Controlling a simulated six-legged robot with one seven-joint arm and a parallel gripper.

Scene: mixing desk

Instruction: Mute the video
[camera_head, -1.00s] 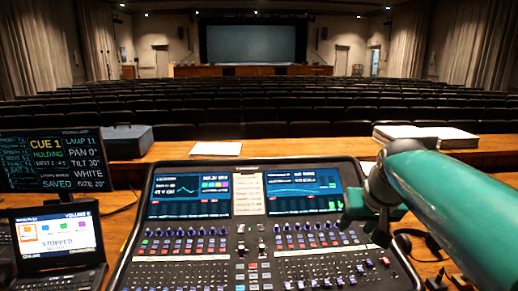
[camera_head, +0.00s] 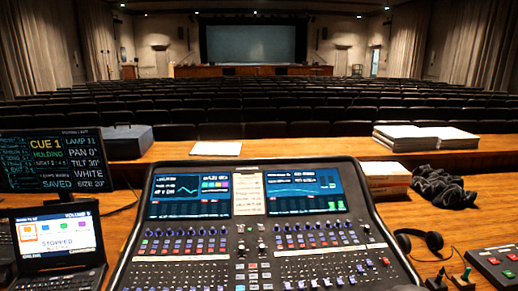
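The mixing desk (camera_head: 262,262) fills the lower middle of the view, with two lit screens, rows of knobs and many small buttons and faders. Its left screen (camera_head: 190,196) and right screen (camera_head: 303,190) show graphs and colored blocks. I cannot tell which control mutes the video. My gripper is out of view.
A cue monitor (camera_head: 54,161) stands at left above the laptop. Headphones (camera_head: 420,242), a red-buttoned box (camera_head: 495,264), stacked books (camera_head: 386,180) and dark cloth (camera_head: 443,187) lie at right. Papers (camera_head: 426,137) lie on the ledge. Bare wood shows between the headphones and the cloth.

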